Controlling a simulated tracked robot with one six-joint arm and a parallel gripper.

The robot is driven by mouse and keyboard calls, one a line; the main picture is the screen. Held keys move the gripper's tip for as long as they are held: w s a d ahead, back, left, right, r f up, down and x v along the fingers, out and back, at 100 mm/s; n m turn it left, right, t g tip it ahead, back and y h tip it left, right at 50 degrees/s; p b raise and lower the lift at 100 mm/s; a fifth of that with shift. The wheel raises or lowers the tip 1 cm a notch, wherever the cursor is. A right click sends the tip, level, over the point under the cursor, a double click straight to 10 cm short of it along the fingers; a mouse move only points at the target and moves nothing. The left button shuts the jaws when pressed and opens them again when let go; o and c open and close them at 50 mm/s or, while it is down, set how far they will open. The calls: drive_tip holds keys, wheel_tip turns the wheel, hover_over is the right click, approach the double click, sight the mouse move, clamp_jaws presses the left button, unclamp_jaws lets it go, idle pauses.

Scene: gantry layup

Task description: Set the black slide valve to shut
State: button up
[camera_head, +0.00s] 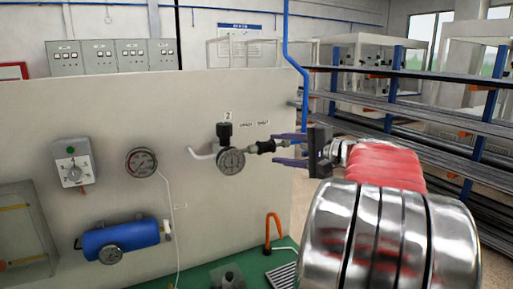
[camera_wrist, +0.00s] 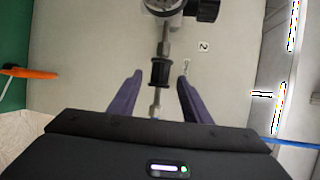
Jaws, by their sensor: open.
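The black slide valve (camera_head: 265,146) is a small dark sleeve on a thin metal pipe, right of a round gauge (camera_head: 231,160) on the panel. In the wrist view the black sleeve (camera_wrist: 159,72) lies between my two purple fingertips, with a gap on each side. My gripper (camera_head: 275,149) comes in from the right with its fingers spread above and below the pipe. It is open and empty, and it also shows in the wrist view (camera_wrist: 160,76). I cannot tell whether the tips reach fully around the sleeve. An OPEN / SHUT label (camera_head: 254,123) is above it.
A black knob (camera_head: 224,132) stands above the gauge. Another gauge (camera_head: 141,163), a dial box (camera_head: 72,165) and a blue cylinder (camera_head: 120,238) are on the panel to the left. An orange hook (camera_head: 273,229) rises below. A blue pipe (camera_head: 304,75) runs down behind my gripper.

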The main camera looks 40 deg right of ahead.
drive_tip(key=w+f, duration=0.1)
drive_tip(key=w, duration=0.8)
drive_tip(key=shift+w+a+f, duration=0.3)
drive_tip(key=shift+a, duration=0.15)
drive_tip(key=shift+c, duration=0.5)
drive_tip(key=shift+f, duration=0.1)
clamp_jaws()
